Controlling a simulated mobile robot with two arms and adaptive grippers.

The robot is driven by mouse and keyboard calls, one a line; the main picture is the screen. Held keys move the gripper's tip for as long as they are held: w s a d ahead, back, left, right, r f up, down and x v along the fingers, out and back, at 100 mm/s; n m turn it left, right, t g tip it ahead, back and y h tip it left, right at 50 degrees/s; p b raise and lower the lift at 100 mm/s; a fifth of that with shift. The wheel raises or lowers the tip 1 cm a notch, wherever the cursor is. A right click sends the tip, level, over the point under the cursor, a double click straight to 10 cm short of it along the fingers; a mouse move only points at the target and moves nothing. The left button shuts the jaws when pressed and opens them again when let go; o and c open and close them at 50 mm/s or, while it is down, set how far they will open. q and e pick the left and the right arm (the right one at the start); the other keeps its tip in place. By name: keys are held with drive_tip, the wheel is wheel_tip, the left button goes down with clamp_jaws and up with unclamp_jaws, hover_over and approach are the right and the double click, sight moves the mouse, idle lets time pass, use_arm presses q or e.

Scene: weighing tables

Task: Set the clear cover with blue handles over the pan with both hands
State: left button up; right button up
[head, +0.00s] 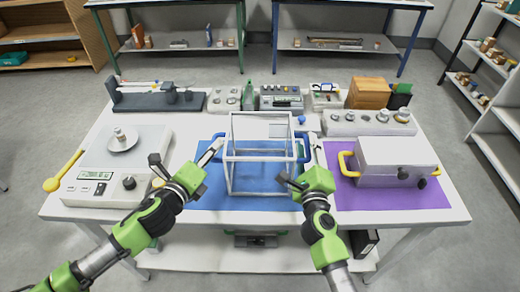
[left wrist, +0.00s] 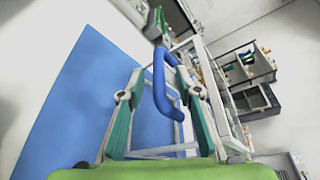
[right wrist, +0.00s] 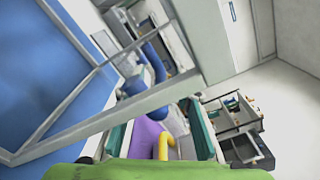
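The clear cover (head: 259,155), a see-through box with a pale frame, is upright over the blue mat (head: 210,195) at the table's middle. It has a blue handle on each side. My left gripper (head: 214,146) is at its left handle; in the left wrist view the open fingers stand either side of that blue handle (left wrist: 160,85). My right gripper (head: 314,145) is at the right handle; in the right wrist view its fingers are apart, and the blue handle (right wrist: 155,60) shows beyond them, partly hidden by the frame. The pan (head: 122,140) is on the left balance with a small weight on it.
A grey box with yellow handles (head: 395,160) stands on the purple mat (head: 420,198) at right. Weights, a wooden box (head: 368,93) and small instruments line the back.

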use_arm(q)
drive_tip(key=shift+c, duration=0.4)
use_arm(e)
drive_tip(key=shift+c, duration=0.3)
use_arm(q)
clamp_jaws()
use_arm(e)
clamp_jaws()
use_arm(q)
drive_tip(key=shift+r, duration=0.2)
use_arm(e)
drive_tip(key=shift+r, duration=0.2)
